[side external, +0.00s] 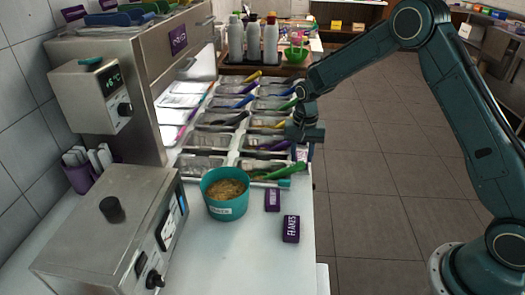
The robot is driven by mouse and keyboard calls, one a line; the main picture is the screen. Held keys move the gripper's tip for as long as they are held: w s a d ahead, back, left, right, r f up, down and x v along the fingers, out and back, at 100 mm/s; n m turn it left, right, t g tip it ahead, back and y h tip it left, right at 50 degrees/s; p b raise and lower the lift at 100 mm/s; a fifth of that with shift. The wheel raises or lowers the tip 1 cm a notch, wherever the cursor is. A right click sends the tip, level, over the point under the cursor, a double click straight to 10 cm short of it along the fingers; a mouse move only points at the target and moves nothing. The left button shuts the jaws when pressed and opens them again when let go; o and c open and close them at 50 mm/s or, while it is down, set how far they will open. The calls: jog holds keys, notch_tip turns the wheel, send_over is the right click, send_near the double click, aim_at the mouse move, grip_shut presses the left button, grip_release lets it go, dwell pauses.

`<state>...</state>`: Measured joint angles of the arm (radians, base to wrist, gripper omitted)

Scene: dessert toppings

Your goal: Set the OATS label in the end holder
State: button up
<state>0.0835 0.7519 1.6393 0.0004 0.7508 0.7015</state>
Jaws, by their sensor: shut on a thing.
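My gripper (303,143) points down at the right edge of the topping rows and is shut on a small purple-and-white piece (301,154), which looks like a label. Its lettering is too small to read, so I cannot confirm that it says OATS. A purple label (272,199) lies on the white counter, its text unreadable. A purple label reading FLAKES (291,229) lies nearer the front. The end holder is not clearly distinguishable; my gripper and the nearby handles crowd that spot.
A teal tub (225,193) of brown flakes stands on the counter (240,260). Topping trays (205,165) with several coloured handles lie behind it, including a green one (280,173) near my gripper. Steel machines (110,235) stand at left. The front counter is mostly clear.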

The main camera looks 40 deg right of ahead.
jog(key=shift+f, duration=0.35)
dwell(1.1)
jog(key=o, duration=1.5)
jog(key=shift+c, duration=0.2)
jog(key=shift+r, duration=4)
jog(key=shift+r, duration=0.1)
